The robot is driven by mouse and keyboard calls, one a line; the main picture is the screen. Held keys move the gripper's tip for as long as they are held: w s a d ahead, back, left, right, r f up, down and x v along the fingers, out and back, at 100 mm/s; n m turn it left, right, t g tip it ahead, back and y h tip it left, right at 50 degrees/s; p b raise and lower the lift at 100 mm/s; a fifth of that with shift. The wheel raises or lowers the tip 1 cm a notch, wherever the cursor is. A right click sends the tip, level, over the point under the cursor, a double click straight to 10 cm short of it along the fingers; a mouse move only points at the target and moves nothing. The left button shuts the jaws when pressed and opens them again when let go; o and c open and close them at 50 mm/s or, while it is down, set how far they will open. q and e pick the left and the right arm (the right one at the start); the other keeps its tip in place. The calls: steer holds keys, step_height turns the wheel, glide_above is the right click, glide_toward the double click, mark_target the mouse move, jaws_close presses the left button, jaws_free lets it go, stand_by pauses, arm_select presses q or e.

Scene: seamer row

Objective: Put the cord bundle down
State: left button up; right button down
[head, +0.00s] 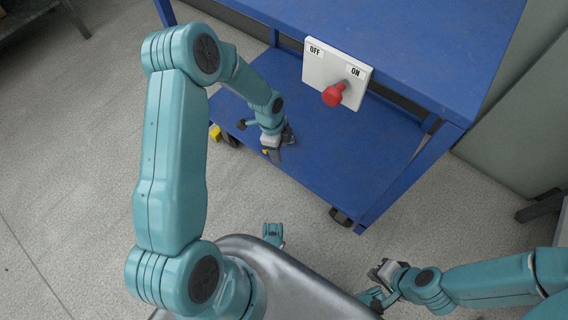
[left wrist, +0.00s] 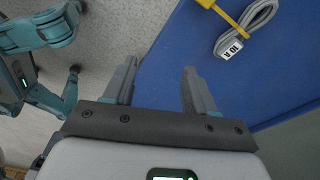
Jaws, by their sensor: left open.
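The cord bundle (left wrist: 249,27) is a grey coil with a yellow strap or plug end and a white tag reading "10 A". It lies on the blue surface at the top right of the left wrist view. My left gripper (left wrist: 160,72) is open, with nothing between its fingers, and the bundle is apart from them. In the head view my left gripper (head: 273,153) is over the cart's lower shelf (head: 335,150); a small yellow bit shows beside it, and the bundle is otherwise hidden there. My right gripper (head: 374,284) is low at the right, its jaws unclear.
A white switch box (head: 325,62) marked OFF and ON, with a red knob (head: 334,94), hangs under the blue cart's top (head: 420,40). A cart leg (head: 405,180) stands right of the lower shelf. The shelf right of my left gripper is clear.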

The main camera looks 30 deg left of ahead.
arm_select(q)
steer(key=s+d+f+n+h, duration=0.2)
steer(key=s+d+f+n, duration=0.1)
steer(key=s+d+n, duration=1.3)
step_height(320, 180, up, 32)
steer(key=s+p, duration=0.1)
steer(key=p, duration=3.1)
steer(key=shift+s+d+n, duration=0.15)
steer(key=shift+s+n, duration=0.05)
steer(key=shift+n, duration=0.2)
steer(key=shift+w+f, duration=0.1)
steer(key=shift+f, duration=0.15)
steer(key=shift+c, duration=1.3)
steer(key=shift+d, duration=0.1)
